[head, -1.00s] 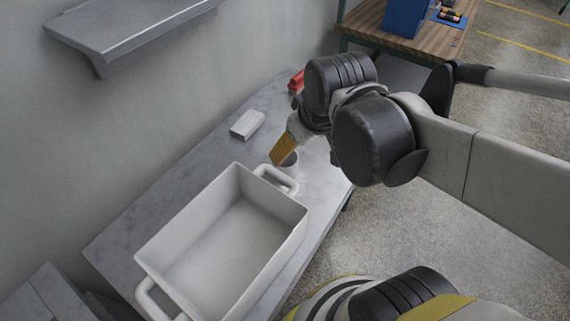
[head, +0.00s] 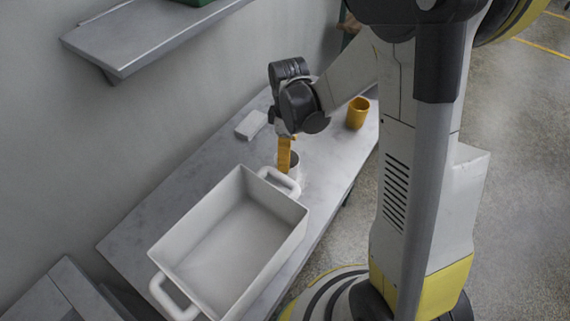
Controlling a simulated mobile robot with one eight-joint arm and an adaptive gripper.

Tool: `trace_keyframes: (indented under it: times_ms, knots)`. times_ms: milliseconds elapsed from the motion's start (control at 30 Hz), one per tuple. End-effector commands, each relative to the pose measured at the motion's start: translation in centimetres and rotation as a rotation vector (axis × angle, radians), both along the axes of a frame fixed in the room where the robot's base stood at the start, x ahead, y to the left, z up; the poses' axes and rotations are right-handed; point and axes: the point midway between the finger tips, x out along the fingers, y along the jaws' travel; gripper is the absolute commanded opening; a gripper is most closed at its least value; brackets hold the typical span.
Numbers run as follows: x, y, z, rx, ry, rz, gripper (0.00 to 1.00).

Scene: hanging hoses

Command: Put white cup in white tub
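The white tub (head: 172,243) is a deep rectangular container with a handle at each end. It stands empty on the grey table. The white cup (head: 295,172) stands on the table just beyond the tub's far handle, which overlaps its lower part. My gripper (head: 284,168) points down at the cup, its yellow finger overlapping the cup's left side and rim. I cannot tell whether the finger is inside the rim or touching the cup. The other finger is not clearly seen, so the grip is unclear.
A yellow cup (head: 358,112) stands on the table at the right, near my arm. A small white block (head: 251,125) lies near the wall. A grey shelf (head: 150,38) juts from the wall above. The table (head: 215,150) is clear left of the cup.

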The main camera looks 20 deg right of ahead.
Motion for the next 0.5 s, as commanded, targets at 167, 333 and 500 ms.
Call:
trace_keyframes:
  times_ms: [167, 333, 500]
  knots:
    - [0.0, 0.0, -3.0, 0.000, -0.001, -0.001, 0.85]
    - [0.0, 0.1, -3.9, 0.000, -0.001, -0.001, 0.85]
    - [0.0, 0.2, -6.3, 0.000, -0.002, -0.001, 0.85]
